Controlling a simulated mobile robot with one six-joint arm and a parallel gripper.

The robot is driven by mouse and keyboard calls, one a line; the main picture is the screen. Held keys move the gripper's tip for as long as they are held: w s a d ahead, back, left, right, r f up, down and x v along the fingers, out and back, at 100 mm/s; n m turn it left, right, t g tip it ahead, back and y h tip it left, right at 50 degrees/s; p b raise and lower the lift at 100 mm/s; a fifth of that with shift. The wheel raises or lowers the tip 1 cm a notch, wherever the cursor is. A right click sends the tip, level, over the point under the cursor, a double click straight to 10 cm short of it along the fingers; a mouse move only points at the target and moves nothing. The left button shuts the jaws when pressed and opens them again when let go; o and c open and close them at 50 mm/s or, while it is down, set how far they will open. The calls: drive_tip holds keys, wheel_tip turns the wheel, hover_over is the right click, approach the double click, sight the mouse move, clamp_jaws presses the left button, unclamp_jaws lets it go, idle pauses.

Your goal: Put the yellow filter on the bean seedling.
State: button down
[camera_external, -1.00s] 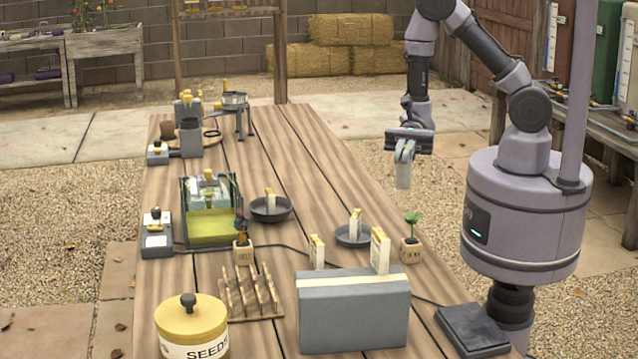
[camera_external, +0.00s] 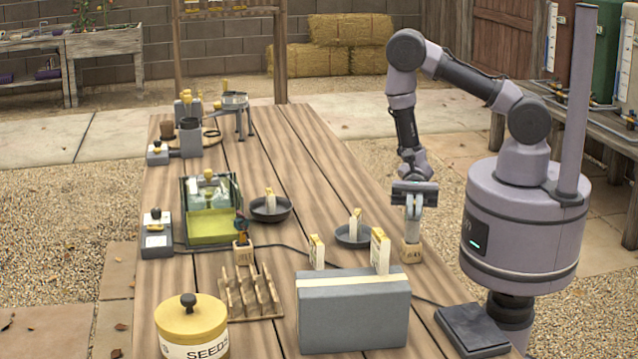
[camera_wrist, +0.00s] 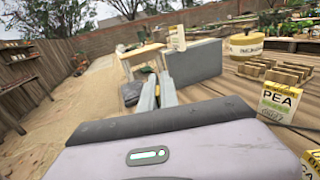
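A see-through yellow panel (camera_external: 209,229), which looks like the yellow filter, stands at the front of a dark-framed holder with paler panels behind it, left of centre on the table. A small wooden cube pot (camera_external: 411,251) with a dark label stands near the table's right edge. The seedling's green leaves are hidden behind my gripper in the outside view. My gripper (camera_external: 413,232) points down at this pot, its fingers just above or in front of the cube. In the wrist view the fingers (camera_wrist: 157,92) lie close together, and whether they hold anything is unclear.
A grey box (camera_external: 353,312) with upright seed packets behind it stands close to the pot. Two dark dishes (camera_external: 270,209) hold packets. The far middle of the table is clear.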

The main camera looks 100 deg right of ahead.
drive_tip(key=shift+f, duration=0.1)
drive_tip(key=c, duration=2)
unclamp_jaws()
drive_tip(key=shift+f, duration=0.1)
drive_tip(key=shift+c, duration=0.2)
drive_tip(key=o, duration=0.4)
drive_tip(key=shift+o, duration=0.2)
